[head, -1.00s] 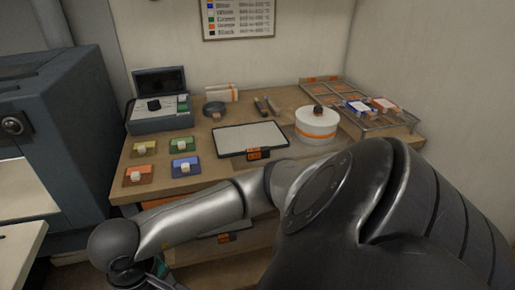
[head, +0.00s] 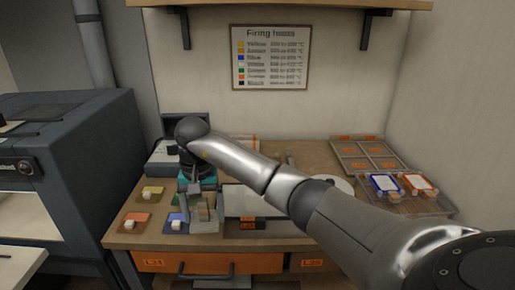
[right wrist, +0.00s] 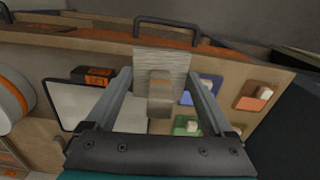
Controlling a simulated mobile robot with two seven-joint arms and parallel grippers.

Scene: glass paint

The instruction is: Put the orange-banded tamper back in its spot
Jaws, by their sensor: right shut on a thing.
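My right gripper (head: 203,214) is above the left part of the workbench, shut on a tan block-like thing (head: 205,209). In the right wrist view this thing, which looks like the tamper (right wrist: 160,103), sits between the fingers. It has a wide pale grained block and a narrower tan handle with a faint orange band. It appears held clear of the bench. I cannot pick out the tamper's spot; my right arm hides part of the bench middle. My left gripper is not in view.
Colour pads with pale knobs lie at the bench's left: yellow (head: 152,191), orange (head: 134,222), blue (head: 177,223) and green (right wrist: 187,126). A white-surfaced tray (head: 240,203) lies beside them. A kiln-like cabinet (head: 75,170) stands left.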

